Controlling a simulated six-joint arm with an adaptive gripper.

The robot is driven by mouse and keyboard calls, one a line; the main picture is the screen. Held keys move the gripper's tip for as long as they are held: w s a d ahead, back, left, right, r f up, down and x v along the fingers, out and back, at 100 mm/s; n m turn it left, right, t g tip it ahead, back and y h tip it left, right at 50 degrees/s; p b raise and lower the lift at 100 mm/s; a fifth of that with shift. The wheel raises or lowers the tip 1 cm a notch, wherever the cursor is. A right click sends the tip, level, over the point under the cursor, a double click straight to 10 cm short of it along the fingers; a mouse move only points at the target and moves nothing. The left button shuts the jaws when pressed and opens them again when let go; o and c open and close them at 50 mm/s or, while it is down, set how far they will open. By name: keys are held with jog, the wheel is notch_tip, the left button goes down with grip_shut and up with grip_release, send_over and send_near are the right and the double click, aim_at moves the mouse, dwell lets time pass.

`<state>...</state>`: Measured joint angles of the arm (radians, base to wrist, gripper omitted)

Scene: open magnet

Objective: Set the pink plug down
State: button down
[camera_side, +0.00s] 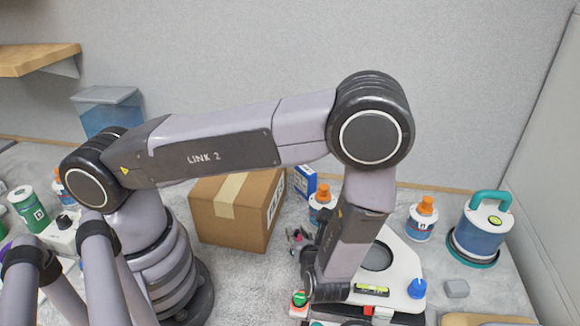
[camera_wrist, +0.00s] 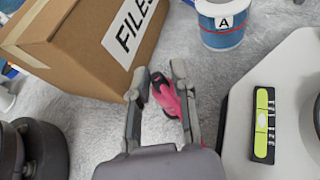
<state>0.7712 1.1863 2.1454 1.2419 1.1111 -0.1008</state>
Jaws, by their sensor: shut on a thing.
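My gripper (camera_wrist: 158,82) is shut on the pink plug (camera_wrist: 168,100), which sits between the two grey fingers in the wrist view. The plug is pink with a dark part at its upper left end. It is tilted between the fingers, over the pale grey surface (camera_wrist: 95,125). I cannot tell whether the plug touches that surface. In the side view my gripper is small beside the cardboard box, partly hidden by my own wrist, and the plug is too small there to make out clearly.
A cardboard box (camera_side: 235,210) marked FILES (camera_wrist: 128,35) stands left of my gripper. A blue-banded bottle (camera_wrist: 220,22) stands ahead. A white device (camera_side: 398,262) with a green level (camera_wrist: 263,122) is on the right. Bare grey surface lies between them.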

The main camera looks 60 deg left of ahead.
jog(key=shift+f, duration=0.3)
jog(key=shift+f, duration=0.15)
jog(key=c, duration=1)
grip_release()
jog(key=shift+o, duration=0.2)
jog(key=shift+d, duration=0.1)
